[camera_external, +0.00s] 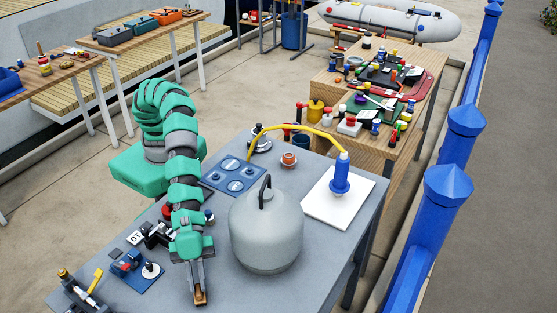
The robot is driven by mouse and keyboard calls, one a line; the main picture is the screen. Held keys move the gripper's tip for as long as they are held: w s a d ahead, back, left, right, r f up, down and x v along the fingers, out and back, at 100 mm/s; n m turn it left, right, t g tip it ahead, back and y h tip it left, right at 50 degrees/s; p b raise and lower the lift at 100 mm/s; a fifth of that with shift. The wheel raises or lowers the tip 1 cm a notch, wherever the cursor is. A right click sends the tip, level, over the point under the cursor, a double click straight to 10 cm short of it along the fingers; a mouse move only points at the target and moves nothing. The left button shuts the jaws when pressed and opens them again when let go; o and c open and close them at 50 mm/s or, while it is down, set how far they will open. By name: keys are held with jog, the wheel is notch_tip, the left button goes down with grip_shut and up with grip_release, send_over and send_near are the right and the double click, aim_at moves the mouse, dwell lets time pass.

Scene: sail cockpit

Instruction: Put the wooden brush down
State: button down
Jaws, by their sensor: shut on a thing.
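My gripper (199,284) points down over the front part of the grey table (325,267). It is shut on a small brown wooden piece, which I take to be the wooden brush (200,298). Only the brush's lower end shows below the jaws; the rest is hidden by the gripper. I cannot tell whether the brush touches the table top.
A large grey kettle-shaped vessel (267,232) stands close to the right of my gripper. A blue mat with small parts (137,276) lies to the left. A blue plug with a yellow cable (340,178) stands on a white sheet behind right. Bare table lies at front right.

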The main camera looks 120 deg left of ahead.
jog(key=c, duration=1.4)
grip_release()
jog(key=shift+a+r, duration=0.1)
jog(key=shift+r, duration=0.05)
jog(key=shift+s+a+r, duration=0.15)
jog(key=shift+a, duration=0.05)
jog(key=p+v, duration=0.2)
jog(key=v, duration=0.9)
jog(key=shift+s, duration=0.15)
jog(key=shift+a, duration=0.1)
